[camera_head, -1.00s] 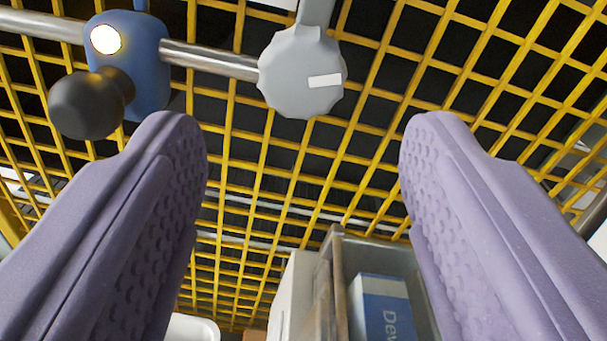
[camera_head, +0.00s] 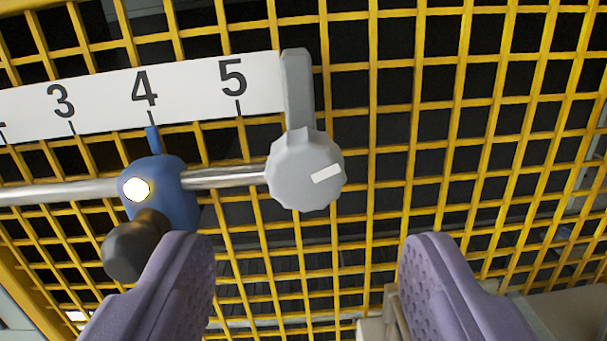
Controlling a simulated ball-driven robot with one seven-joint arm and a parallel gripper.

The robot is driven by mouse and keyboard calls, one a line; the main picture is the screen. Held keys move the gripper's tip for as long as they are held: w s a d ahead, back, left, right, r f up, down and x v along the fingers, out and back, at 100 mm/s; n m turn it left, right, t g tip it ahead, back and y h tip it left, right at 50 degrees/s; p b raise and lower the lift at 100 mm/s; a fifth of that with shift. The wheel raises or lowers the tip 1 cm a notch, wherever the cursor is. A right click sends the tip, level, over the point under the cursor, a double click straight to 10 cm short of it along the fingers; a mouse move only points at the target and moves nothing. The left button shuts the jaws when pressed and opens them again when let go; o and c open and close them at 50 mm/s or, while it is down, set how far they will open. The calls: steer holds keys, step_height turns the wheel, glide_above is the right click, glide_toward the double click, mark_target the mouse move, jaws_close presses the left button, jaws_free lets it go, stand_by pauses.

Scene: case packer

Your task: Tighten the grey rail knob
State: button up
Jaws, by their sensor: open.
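The grey rail knob (camera_head: 303,172) is a faceted disc with a white mark that slants slightly up to the right. It sits at the right end of a metal rail (camera_head: 225,177), under a grey bracket (camera_head: 297,88). My gripper (camera_head: 310,245) is open and empty, with its two purple fingers spread wide. In the picture the knob is just above the gap between the fingertips, apart from both. The left fingertip overlaps the lower edge of a black ball handle (camera_head: 130,250) on the blue slider; whether they touch I cannot tell.
The blue slider (camera_head: 172,195) with a lit round lamp sits on the rail, its pointer near 4 on the white scale (camera_head: 195,95). Yellow mesh (camera_head: 450,130) stands behind everything. Box-like shapes lie below, partly hidden by the right finger.

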mark_target(305, 186)
steer(key=w+p, duration=0.1)
steer(key=w, duration=0.6)
steer(key=shift+w+d+p, duration=0.1)
steer(key=shift+w+p, duration=0.15)
steer(key=shift+p, duration=0.05)
steer(key=c, duration=1)
